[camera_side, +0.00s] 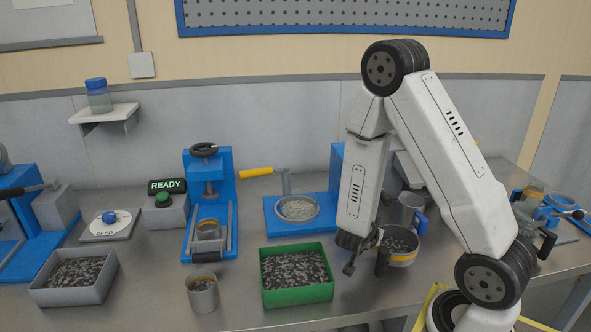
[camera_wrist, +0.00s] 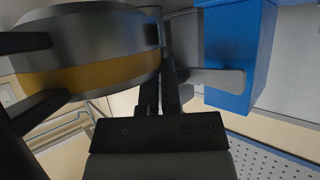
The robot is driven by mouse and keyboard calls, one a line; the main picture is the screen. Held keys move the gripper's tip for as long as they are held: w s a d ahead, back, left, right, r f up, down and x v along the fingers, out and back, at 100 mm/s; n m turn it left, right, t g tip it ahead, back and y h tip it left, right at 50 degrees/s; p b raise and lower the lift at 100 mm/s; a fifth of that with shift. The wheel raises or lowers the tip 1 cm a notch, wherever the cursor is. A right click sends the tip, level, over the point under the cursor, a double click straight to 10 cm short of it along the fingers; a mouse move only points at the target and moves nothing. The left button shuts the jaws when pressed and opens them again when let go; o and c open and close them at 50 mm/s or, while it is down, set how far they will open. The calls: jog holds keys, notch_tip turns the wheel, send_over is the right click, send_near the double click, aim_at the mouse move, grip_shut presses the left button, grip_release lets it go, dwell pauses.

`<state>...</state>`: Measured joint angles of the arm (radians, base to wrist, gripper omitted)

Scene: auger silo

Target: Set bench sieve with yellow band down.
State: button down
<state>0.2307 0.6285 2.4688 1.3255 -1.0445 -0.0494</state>
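The bench sieve with the yellow band (camera_side: 402,260) is a grey round pan with dark granules in it, right of the green tray in the side view. In the wrist view its curved wall and yellow band (camera_wrist: 90,72) fill the upper left. A black upright grip (camera_side: 382,263) shows at its near left side. My gripper (camera_side: 361,257) is at the left of the sieve, pointing down. In the wrist view my dark fingers (camera_wrist: 161,92) are close together beside the sieve's wall. What lies between them is hidden, and I cannot tell whether the sieve touches the bench.
A green tray (camera_side: 297,296) of granules stands close on the left, with a small cup (camera_side: 203,293) beyond it. A steel jug with a blue handle (camera_side: 410,207) is close behind the sieve. Blue fixtures (camera_side: 270,222) line the back. Bare bench lies in front of the sieve.

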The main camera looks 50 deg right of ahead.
jog(key=shift+f, duration=1.5)
jog(key=shift+s+f, duration=0.1)
jog(key=shift+f, duration=0.25)
jog(key=c, duration=0.8)
grip_release()
jog(key=shift+r, duration=0.1)
jog(key=shift+r, duration=0.2)
jog(key=shift+a+r, duration=1.3)
jog(key=shift+r, duration=3)
